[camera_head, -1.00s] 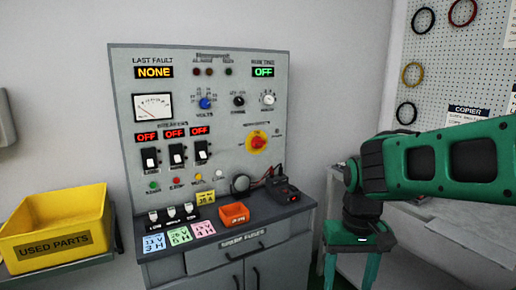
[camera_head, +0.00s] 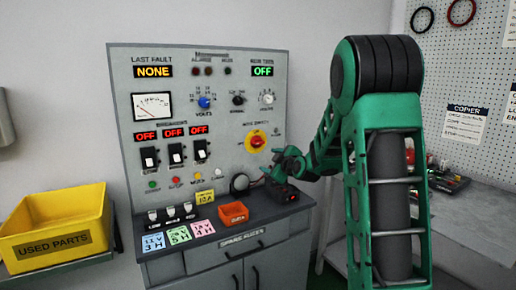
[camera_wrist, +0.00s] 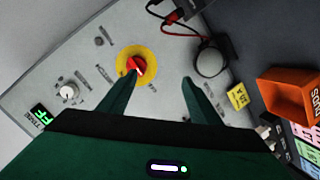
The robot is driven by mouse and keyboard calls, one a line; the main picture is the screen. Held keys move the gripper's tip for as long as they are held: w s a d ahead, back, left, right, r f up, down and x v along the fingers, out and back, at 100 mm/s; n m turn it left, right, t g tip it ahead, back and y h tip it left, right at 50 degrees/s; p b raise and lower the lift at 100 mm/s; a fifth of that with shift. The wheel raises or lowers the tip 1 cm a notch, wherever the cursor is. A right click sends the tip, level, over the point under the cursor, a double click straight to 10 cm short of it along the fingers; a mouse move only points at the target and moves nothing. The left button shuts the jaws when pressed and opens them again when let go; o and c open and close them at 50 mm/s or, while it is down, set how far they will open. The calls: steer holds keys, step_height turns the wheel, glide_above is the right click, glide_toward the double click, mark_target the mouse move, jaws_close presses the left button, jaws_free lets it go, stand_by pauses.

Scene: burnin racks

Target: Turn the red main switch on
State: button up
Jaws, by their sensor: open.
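The red main switch (camera_head: 257,141) is a red rotary knob on a yellow round plate, on the right side of the grey upright panel (camera_head: 122,85). In the wrist view the red switch (camera_wrist: 136,66) lies ahead, left of centre between the fingers, with its yellow plate around it. My gripper (camera_head: 287,160) is in front of the panel, below and to the right of the switch, and apart from it. In the wrist view my gripper (camera_wrist: 158,80) has its two green fingers wide apart with nothing between them.
A black device (camera_head: 284,193) with cables and an orange bin (camera_head: 233,213) stand on the bench below the panel. Breaker switches (camera_head: 176,154) show OFF displays. A yellow used parts bin (camera_head: 55,222) is at left. A pegboard (camera_head: 460,80) is at right.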

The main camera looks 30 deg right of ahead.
mark_target(259, 144)
steer(key=w+d+t, duration=0.1)
steer(key=w, duration=0.4)
steer(key=w+d+r+n, duration=0.1)
steer(key=w, duration=0.3)
steer(key=w+d+r+t, duration=0.1)
steer(key=w, duration=0.4)
steer(key=shift+w+d+r+t+h, duration=0.1)
steer(key=shift+w+d+t+h, duration=0.1)
steer(key=shift+w+t+h, duration=0.15)
steer(key=shift+c, duration=0.6)
steer(key=c, duration=0.9)
